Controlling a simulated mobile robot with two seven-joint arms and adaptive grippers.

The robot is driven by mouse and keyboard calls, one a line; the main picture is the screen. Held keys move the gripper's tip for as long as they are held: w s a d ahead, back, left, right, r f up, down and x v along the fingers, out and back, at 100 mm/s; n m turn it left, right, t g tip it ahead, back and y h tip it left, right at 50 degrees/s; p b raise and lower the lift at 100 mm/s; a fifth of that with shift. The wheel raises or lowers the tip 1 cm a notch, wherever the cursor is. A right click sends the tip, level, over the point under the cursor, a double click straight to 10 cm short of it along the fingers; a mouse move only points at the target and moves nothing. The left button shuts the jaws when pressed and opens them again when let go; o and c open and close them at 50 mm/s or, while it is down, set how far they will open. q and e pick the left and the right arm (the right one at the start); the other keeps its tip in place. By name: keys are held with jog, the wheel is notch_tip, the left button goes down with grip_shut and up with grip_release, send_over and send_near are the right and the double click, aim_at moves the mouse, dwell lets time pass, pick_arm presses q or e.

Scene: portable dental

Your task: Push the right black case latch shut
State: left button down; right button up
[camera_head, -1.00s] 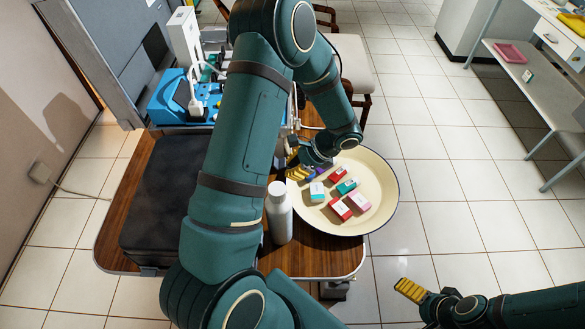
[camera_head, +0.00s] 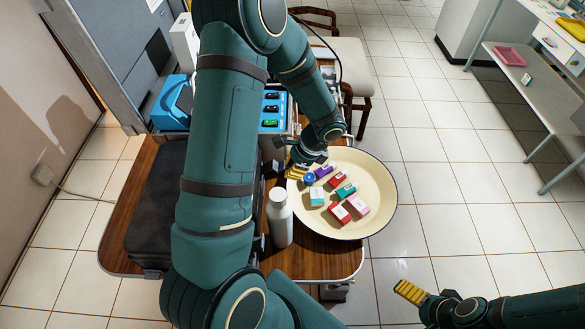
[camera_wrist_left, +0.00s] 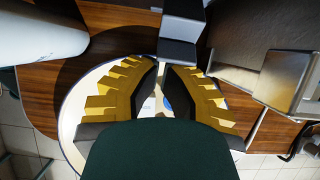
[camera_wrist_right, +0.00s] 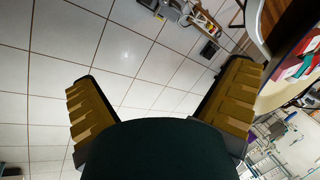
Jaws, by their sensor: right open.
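The black case (camera_head: 150,200) lies on the left of the wooden table, partly hidden behind my left arm. In the left wrist view its grey side (camera_wrist_left: 240,35) runs along the upper right. A dark, blocky latch-like part (camera_wrist_left: 182,35) stands just beyond my left fingertips (camera_wrist_left: 161,66); I cannot tell whether they touch it. A second, lighter metal latch-like part (camera_wrist_left: 285,80) is at the right. My right gripper (camera_wrist_right: 160,80) is open and empty above the floor.
A cream plate (camera_head: 375,215) with several small coloured boxes is at the table's right. A white bottle (camera_head: 280,220) stands between the case and plate, near my left arm. A blue device (camera_head: 273,110) is at the back. Open floor lies right of the table.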

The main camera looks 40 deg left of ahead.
aim_at(284, 167)
pick_arm(q)
jog(key=r+t+h+p, duration=0.1)
jog(key=s+a+r+t+h+p, duration=0.1)
jog(key=p, duration=0.1)
jog(key=r+t+h+p, duration=0.1)
jog(key=p, duration=0.1)
jog(key=shift+s+a+r+h, duration=0.15)
jog(key=shift+a+r+h, duration=0.15)
jog(key=shift+r, duration=0.1)
jog(key=shift+s+a+r+t+h+p, duration=0.15)
jog(key=shift+t+h+p, duration=0.25)
jog(key=shift+p, duration=0.4)
pick_arm(e)
notch_tip(284, 167, up, 7)
jog(key=w, duration=0.2)
jog(key=shift+d+t, duration=0.2)
jog(key=shift+t, duration=0.2)
jog(key=shift+w, duration=0.15)
pick_arm(q)
jog(key=shift+r, duration=0.1)
jog(key=shift+r+p, duration=0.7)
pick_arm(e)
jog(key=shift+r, duration=0.7)
